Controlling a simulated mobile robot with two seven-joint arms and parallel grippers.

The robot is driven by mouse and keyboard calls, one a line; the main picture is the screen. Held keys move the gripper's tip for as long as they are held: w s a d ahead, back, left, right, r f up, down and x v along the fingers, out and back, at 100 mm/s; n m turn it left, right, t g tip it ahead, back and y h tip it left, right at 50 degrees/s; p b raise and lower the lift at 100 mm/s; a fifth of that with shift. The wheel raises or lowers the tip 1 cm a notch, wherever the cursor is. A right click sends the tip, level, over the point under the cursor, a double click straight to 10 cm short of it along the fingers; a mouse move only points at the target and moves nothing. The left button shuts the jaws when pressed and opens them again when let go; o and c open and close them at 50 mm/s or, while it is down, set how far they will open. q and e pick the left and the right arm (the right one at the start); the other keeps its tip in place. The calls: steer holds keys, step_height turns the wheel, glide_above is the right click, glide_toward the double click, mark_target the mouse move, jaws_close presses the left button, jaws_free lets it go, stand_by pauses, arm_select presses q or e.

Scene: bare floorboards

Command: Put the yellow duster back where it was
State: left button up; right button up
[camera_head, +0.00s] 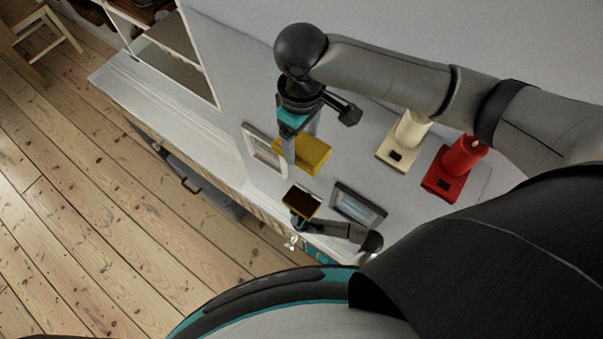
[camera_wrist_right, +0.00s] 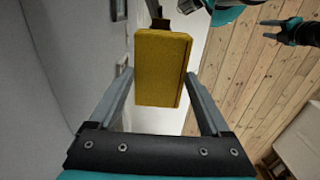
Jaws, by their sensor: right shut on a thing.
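My right gripper (camera_head: 302,138) reaches down over the white surface. It is shut on the yellow duster (camera_head: 308,155), a plain yellow block. In the right wrist view the duster (camera_wrist_right: 160,68) sits between the two fingers of my right gripper (camera_wrist_right: 160,95). Whether the duster touches the surface cannot be told. Just below it in the head view is a dark-topped piece with a yellow edge (camera_head: 301,201). A small grey and teal arm is close beside that piece; its fingers are too small and dark to read.
A framed picture (camera_head: 264,147) is beside the duster, and another dark-framed one (camera_head: 358,205) is to the lower right. A cream holder (camera_head: 393,157) and a red holder (camera_head: 440,184) stand to the right. White shelves (camera_head: 172,48) are at the upper left.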

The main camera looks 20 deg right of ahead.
mark_target(301, 145)
step_height(301, 145, down, 15)
steer(key=b, duration=0.3)
steer(key=shift+f, duration=0.1)
steer(key=o, duration=1)
step_height(301, 145, up, 12)
steer(key=p, duration=0.2)
steer(key=shift+p, duration=0.4)
